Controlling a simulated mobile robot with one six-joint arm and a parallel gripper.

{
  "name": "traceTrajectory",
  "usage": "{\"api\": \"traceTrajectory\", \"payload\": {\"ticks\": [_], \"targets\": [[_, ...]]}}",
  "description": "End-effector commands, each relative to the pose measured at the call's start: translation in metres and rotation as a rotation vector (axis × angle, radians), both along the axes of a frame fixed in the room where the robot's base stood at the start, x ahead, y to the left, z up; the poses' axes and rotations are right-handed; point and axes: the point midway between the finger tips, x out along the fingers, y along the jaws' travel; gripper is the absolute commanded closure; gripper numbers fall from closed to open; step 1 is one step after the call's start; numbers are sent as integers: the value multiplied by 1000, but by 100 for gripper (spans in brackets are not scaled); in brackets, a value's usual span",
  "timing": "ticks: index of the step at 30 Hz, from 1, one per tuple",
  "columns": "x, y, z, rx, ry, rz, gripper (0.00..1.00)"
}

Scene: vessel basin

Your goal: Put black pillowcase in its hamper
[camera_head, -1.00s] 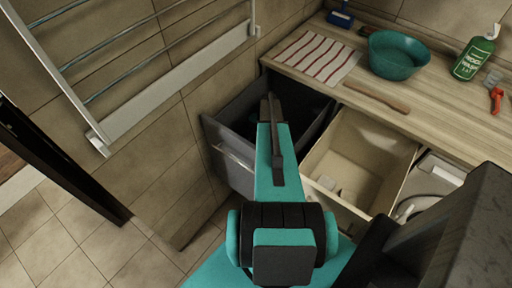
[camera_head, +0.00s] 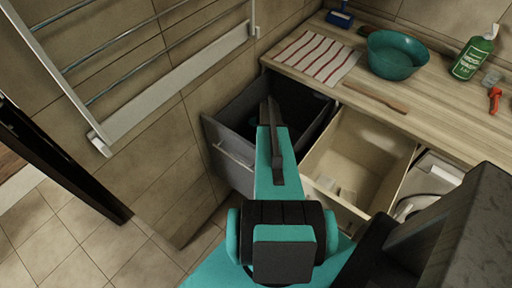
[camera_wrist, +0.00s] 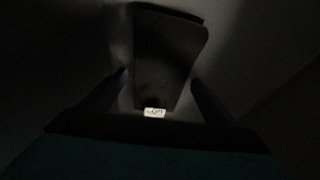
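The dark grey hamper (camera_head: 228,150) is a pulled-out bin at the left end of the counter, with a dark inside. My gripper (camera_head: 269,104) is over its opening in the head view, seen edge-on. In the wrist view, a dark, flat, folded-looking piece (camera_wrist: 170,55) with a small white tag (camera_wrist: 154,113) lies ahead in a dim space; it may be the black pillowcase. The two fingers of my gripper (camera_wrist: 159,80) stand apart on either side of it, with a gap visible at the left. The head view does not clearly show this piece.
A cream hamper (camera_head: 345,150) stands open to the right, with small pale items inside. A white bin (camera_head: 435,172) is beyond it. The wooden counter holds a striped cloth (camera_head: 313,58), teal basin (camera_head: 395,55), wooden stick (camera_head: 375,97) and green bottle (camera_head: 473,58). A wall rack (camera_head: 160,70) is at left.

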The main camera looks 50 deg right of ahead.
Motion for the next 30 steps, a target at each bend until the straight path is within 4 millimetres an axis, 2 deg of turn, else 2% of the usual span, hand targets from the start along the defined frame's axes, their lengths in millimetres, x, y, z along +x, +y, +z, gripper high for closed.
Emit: {"api": "traceTrajectory", "payload": {"ticks": [10,14,30], "targets": [[0,0,3,0,0,1,18],[1,-4,13,0,0,1,18],[4,-35,89,-1,0,1,18]]}}
